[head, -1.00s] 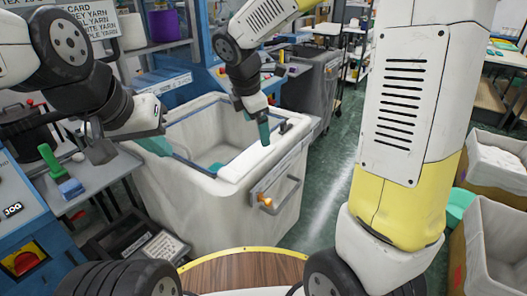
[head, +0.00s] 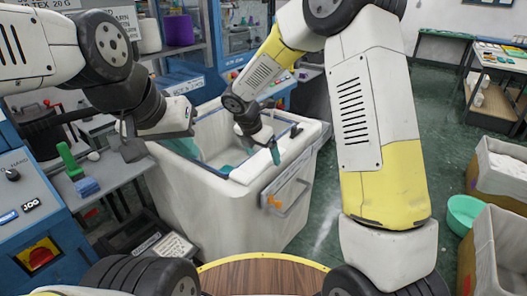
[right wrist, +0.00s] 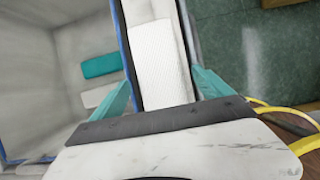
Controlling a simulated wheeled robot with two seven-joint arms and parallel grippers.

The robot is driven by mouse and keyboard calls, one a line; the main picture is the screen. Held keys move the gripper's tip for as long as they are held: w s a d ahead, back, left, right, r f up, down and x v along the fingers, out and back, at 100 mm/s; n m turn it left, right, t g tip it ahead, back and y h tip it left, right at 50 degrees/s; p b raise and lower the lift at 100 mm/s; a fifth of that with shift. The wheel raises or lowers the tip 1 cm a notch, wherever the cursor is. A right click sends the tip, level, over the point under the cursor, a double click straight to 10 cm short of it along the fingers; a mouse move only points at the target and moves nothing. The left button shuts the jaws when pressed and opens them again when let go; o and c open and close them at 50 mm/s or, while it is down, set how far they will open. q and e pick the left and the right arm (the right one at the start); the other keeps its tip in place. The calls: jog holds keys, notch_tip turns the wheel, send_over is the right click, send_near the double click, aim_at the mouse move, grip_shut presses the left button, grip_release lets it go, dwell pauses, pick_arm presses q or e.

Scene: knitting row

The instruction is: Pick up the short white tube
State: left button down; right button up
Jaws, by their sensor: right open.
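A white, ribbed-looking piece (right wrist: 160,65), which looks like the short white tube, lies along the rim of a white bin. It shows as a pale strip on the near rim in the head view (head: 256,166). My right gripper (head: 262,152) is open above that rim. In the right wrist view its teal fingers (right wrist: 160,92) stand on either side of the white piece, one towards the bin's inside and one outside. I cannot tell if they touch it.
The bin (head: 225,205) stands on the floor, with a teal piece (right wrist: 100,66) and another white piece (right wrist: 98,95) inside. A grey bench (head: 95,175) with green and blue items is at left. Cartons (head: 500,250) and a green tub (head: 464,212) stand at right.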

jog(key=shift+w+d+f, duration=0.1)
jog(key=shift+f, duration=0.2)
jog(key=c, duration=1.4)
jog(key=shift+r, duration=0.15)
